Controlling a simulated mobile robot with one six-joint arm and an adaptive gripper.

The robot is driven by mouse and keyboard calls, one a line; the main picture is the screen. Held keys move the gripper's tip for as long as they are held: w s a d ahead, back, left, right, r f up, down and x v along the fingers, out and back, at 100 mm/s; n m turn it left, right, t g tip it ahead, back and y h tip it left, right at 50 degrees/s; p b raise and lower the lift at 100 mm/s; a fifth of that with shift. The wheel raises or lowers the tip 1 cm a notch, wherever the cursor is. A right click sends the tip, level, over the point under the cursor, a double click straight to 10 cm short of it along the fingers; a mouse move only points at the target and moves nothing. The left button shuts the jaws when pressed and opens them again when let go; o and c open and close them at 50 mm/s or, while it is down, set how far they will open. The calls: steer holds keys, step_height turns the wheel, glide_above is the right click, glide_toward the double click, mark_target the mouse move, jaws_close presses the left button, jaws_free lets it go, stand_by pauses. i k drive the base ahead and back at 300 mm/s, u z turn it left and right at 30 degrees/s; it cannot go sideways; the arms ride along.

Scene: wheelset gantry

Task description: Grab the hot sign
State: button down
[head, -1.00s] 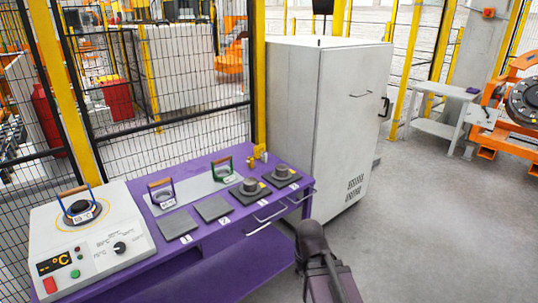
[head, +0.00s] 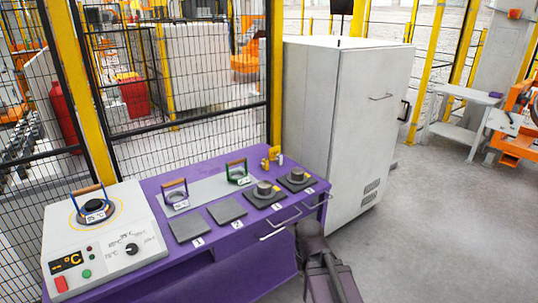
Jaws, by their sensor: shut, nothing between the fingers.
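A small yellow object (head: 272,154) stands at the back right corner of the purple bench (head: 200,262). It may be the hot sign, but it is too small for me to read any lettering. My dark arm (head: 312,240) rises at the bottom middle, in front of the bench's right end. I cannot see its gripper fingers, and the arm is apart from the yellow object.
A heater unit (head: 98,240) with a handled piece on it stands at the bench's left. Numbered dark pads (head: 188,227), two carrying round parts, and two handled pieces (head: 238,172) fill the middle. A grey cabinet (head: 365,120) stands right of the bench. The floor at right is clear.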

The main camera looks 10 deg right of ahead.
mark_target(273, 151)
steer(key=i, duration=0.8)
steer(key=z, duration=0.1)
steer(key=k, duration=0.15)
steer(key=u, duration=3)
